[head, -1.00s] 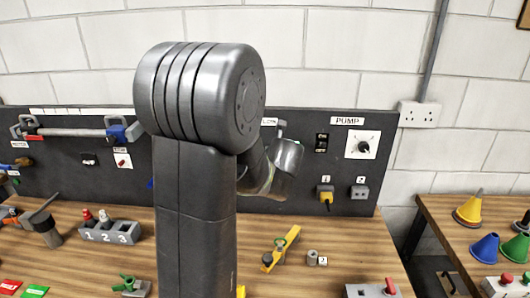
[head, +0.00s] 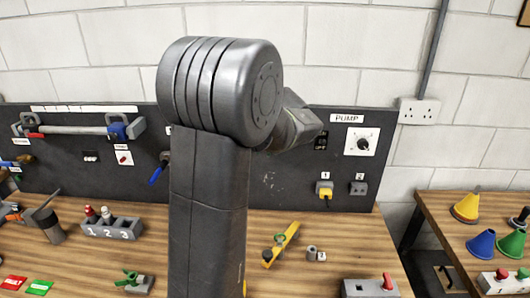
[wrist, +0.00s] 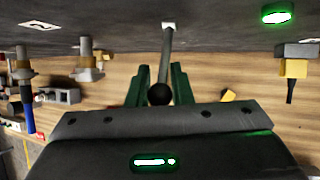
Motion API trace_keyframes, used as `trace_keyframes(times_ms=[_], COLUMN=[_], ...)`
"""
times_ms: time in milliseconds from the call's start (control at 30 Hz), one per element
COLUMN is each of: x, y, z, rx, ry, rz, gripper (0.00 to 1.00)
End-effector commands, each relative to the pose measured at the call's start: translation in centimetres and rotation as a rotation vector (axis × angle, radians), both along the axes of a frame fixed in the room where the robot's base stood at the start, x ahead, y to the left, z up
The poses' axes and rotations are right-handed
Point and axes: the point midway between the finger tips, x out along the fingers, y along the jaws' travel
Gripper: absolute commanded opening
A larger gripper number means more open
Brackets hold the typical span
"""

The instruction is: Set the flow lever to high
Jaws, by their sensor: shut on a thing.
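The flow lever (wrist: 167,50) shows in the wrist view as a grey rod coming out from the dark panel (wrist: 110,20), with a black ball knob (wrist: 160,94) at its near end. My gripper (wrist: 160,84) has its green fingers on either side of the lever near the knob, shut on it. The rod leans slightly between knob and panel. In the head view my arm hides the lever, its label and my gripper. I cannot read the lever's setting marks.
Right of my arm in the head view are the pump dial (head: 363,143) and a yellow plug (head: 324,188) in socket 1. A blue-handled valve (head: 157,174) is left of it. Below, the bench holds a yellow level (head: 281,245) and a numbered block (head: 112,229).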

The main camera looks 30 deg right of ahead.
Motion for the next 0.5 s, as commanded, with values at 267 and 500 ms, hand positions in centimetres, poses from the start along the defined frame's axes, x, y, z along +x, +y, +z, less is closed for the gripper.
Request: trace_keyframes(times_ms=[267, 500], x=[0.33, 0.45], y=[-0.24, -0.28], z=[0.77, 1.0], rx=[0.056, 0.084], ry=[0.091, 0.135], rz=[-0.001, -0.001], gripper=[0.0, 0.0])
